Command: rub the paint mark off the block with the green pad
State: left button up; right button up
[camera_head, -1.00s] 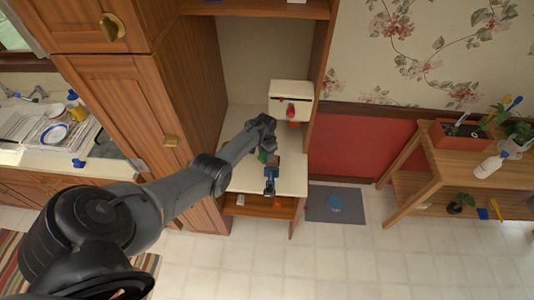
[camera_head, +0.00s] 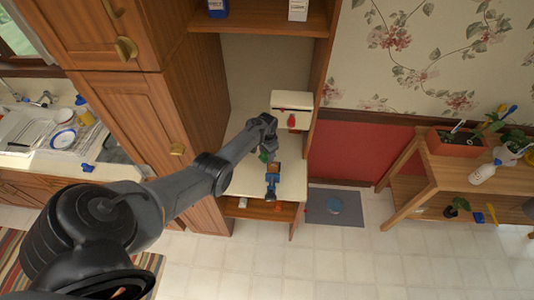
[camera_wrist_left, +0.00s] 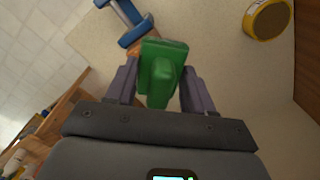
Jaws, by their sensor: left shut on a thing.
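My left gripper (camera_head: 266,146) is over the pale worktop of the cabinet niche, shut on the green pad. In the left wrist view the green pad (camera_wrist_left: 163,72) sits between the two fingers (camera_wrist_left: 160,90), its raised grip toward the camera. A brown block (camera_head: 273,167) lies just beside the pad, with a blue clamp-like tool (camera_head: 271,183) at its near side. In the wrist view the blue tool (camera_wrist_left: 133,25) shows beyond the pad, which hides most of the block. I cannot make out the paint mark, or whether pad and block touch. My right gripper is not in view.
A cream box (camera_head: 291,105) with a red part stands at the back right of the worktop (camera_head: 240,178). A round yellow tin (camera_wrist_left: 268,18) lies right of the pad in the wrist view. Niche walls stand on both sides. A wooden bench (camera_head: 440,180) with plants is farther right.

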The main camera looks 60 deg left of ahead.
pick_arm(q)
jog(key=shift+r, duration=1.45)
